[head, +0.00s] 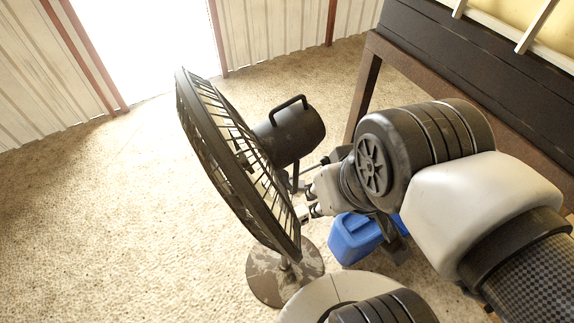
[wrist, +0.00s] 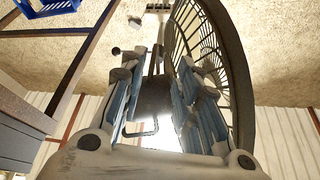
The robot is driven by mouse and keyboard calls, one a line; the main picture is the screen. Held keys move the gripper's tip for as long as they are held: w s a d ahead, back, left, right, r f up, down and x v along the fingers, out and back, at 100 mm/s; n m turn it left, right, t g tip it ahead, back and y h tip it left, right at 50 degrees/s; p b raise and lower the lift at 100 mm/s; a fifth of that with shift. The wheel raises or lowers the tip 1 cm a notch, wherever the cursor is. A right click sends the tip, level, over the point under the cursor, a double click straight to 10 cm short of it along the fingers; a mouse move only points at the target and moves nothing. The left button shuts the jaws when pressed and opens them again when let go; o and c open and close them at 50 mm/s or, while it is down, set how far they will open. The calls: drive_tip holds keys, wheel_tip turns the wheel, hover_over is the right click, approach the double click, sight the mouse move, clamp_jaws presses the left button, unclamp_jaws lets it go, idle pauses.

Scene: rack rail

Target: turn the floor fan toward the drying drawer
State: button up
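The dark floor fan stands upright on a round base (head: 285,274). In the head view its round wire cage (head: 232,150) is seen nearly edge-on, tilted, facing left. Its motor housing (head: 289,136) with a loop handle is behind the cage, to the right. My gripper (head: 306,212) is beside the cage's lower right side; contact cannot be told. In the wrist view my gripper (wrist: 155,75) has its fingers spread, with the motor housing (wrist: 153,100) showing between them and the cage (wrist: 225,70) to the right. No drawer is clearly identifiable.
A dark wooden frame (head: 364,88) with a dark panel and pale slats stands at the upper right. A blue container (head: 354,238) sits on the floor below my arm. A blue crate (wrist: 48,6) shows in the wrist view. Open carpeted floor (head: 90,220) lies left of the fan.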

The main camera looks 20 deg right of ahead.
drive_tip(key=shift+d+f, duration=0.2)
drive_tip(key=shift+f, duration=0.25)
drive_tip(key=shift+o, duration=0.5)
